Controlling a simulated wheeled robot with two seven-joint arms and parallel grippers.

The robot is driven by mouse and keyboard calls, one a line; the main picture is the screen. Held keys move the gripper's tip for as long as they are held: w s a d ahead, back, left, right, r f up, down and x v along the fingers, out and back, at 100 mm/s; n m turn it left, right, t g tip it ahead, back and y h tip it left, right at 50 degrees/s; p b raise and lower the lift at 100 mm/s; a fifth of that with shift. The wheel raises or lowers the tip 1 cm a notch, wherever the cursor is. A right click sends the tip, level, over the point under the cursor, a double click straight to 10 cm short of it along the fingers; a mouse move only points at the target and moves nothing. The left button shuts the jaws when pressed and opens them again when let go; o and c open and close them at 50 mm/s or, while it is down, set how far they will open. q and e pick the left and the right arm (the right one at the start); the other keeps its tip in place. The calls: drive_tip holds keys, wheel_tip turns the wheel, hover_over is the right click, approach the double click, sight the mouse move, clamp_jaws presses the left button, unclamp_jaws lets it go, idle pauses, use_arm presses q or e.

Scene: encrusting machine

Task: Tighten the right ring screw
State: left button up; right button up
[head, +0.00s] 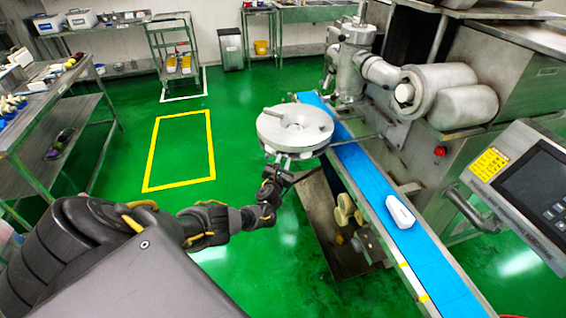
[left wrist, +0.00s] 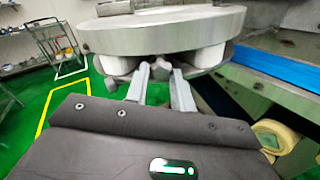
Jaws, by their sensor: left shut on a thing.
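In the left wrist view the two fingers (left wrist: 161,76) point up under the ring, shut on a small grey screw head (left wrist: 161,66). Light blocks sit under the ring on both sides of it. Whether this is the right ring screw, I cannot tell from these views. My right gripper is not in view.
The blue conveyor (head: 365,180) runs beside the ring, with a white object (head: 400,211) on it. The machine's metal head (head: 352,60) stands behind, and a control panel (head: 535,185) is at the right. Pale rollers (head: 345,205) sit below the conveyor.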

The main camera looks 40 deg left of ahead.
use_arm(q)
drive_tip(key=o, duration=1)
drive_tip(key=shift+s+d, duration=0.1)
drive_tip(key=shift+s, duration=0.05)
drive_tip(key=p+v, duration=0.2)
drive_tip(key=v, duration=0.8)
drive_tip(key=shift+s, duration=0.2)
drive_tip(key=shift+d, duration=0.1)
